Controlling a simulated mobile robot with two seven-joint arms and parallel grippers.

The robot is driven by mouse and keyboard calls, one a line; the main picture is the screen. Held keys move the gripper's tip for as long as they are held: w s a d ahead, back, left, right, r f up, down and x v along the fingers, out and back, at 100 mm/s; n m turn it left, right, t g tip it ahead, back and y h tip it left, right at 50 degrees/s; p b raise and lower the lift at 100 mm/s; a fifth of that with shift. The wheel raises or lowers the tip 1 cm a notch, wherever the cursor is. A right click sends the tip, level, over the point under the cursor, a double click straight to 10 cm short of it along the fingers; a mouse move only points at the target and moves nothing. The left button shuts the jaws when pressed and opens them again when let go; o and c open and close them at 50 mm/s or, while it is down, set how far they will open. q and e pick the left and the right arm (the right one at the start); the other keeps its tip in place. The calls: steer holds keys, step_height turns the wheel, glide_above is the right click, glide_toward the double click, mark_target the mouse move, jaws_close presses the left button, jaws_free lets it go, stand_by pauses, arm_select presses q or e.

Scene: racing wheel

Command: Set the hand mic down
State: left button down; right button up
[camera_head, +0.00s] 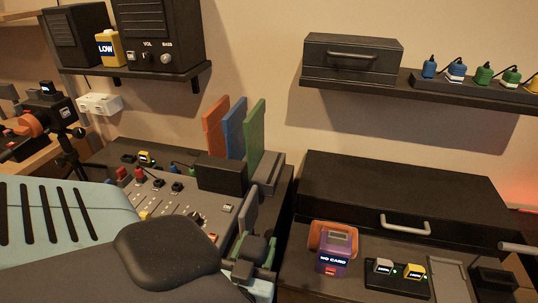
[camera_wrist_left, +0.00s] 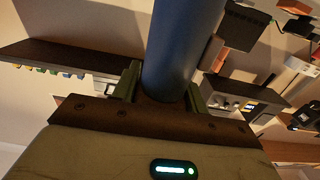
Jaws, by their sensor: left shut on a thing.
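My left gripper (camera_head: 257,248) is low in the middle of the head view, beside the right edge of the mixing console, partly hidden by my own arm. In the left wrist view its two green fingers (camera_wrist_left: 160,92) are shut on a blue, round-bodied thing, which I take to be the hand mic (camera_wrist_left: 182,45). It extends away from the gripper and out of the top of that view. In the head view the mic is hard to make out. My right gripper is not in view.
The console (camera_head: 170,205) has knobs, with orange, blue and green upright panels (camera_head: 233,127) behind it. Right of the gripper stand a purple card box (camera_head: 335,257) and small labelled blocks (camera_head: 414,271) by a black case (camera_head: 400,195). Shelves (camera_head: 440,88) hang above.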

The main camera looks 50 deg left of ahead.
arm_select(q)
steer(key=shift+s, duration=0.2)
steer(key=w+d+m+t+h, duration=0.2)
steer(key=w+d+m+h, duration=0.2)
steer(key=d+h, duration=0.5)
steer(key=shift+w+r+m+t+h, duration=0.3)
steer(key=shift+r+m+t, duration=0.1)
steer(key=shift+m, duration=0.8)
